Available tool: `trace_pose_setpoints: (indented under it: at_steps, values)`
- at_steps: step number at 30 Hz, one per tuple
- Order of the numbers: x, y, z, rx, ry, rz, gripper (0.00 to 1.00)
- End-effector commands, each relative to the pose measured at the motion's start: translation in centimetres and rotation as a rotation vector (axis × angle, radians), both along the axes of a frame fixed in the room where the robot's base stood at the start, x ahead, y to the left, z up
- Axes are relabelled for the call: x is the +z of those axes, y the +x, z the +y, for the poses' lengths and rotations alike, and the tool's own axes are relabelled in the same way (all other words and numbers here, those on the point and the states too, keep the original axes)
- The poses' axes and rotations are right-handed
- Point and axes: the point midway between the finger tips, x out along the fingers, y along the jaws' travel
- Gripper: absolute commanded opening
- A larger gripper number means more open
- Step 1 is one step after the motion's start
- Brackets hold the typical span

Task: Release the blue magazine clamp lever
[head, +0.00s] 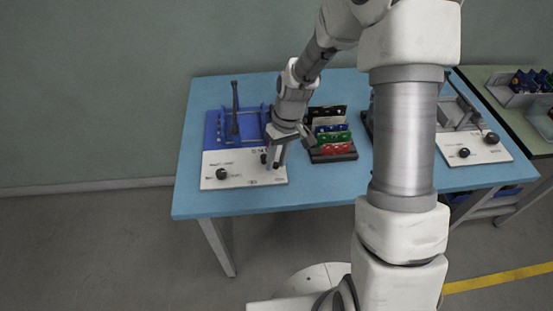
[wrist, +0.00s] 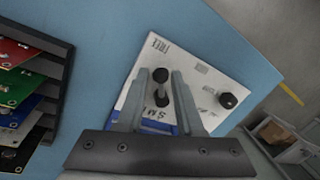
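The blue magazine (head: 217,130) stands at the left of the table, with a white panel (head: 212,183) in front of it. In the wrist view the panel (wrist: 205,62) is marked "FREE" on its far side and has lettering, partly covered, near my fingers. A black clamp lever with a round knob (wrist: 160,75) stands on the panel, between my two fingers. My gripper (head: 274,165) is low over the panel's right side. In the wrist view my gripper (wrist: 160,82) is open, with a small gap visible on each side of the lever. The lever's base is partly hidden.
A second black knob (head: 222,174) is on the panel's left part. A black rack (head: 345,156) with coloured boards stands just right of my gripper. A similar white panel (head: 478,150) is at the table's right. Bare blue table (head: 320,190) lies in front.

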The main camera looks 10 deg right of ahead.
Motion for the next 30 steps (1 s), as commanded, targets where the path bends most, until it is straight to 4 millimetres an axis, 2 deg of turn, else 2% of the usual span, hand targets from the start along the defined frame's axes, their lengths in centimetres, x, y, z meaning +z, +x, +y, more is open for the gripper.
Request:
trace_pose_setpoints:
  at_steps: [1,3,14,20,30]
  values:
    - [0.0,0.0,0.0,0.0,0.0,0.0,0.47]
    - [0.0,0.0,0.0,-0.001,0.0,0.0,0.56]
    - [0.5,0.1,-0.1,-0.001,0.0,-0.001,0.56]
    - [3.8,0.4,-0.7,-0.003,0.0,-0.004,0.56]
    - [12.1,1.0,-2.2,-0.003,0.0,-0.005,0.56]
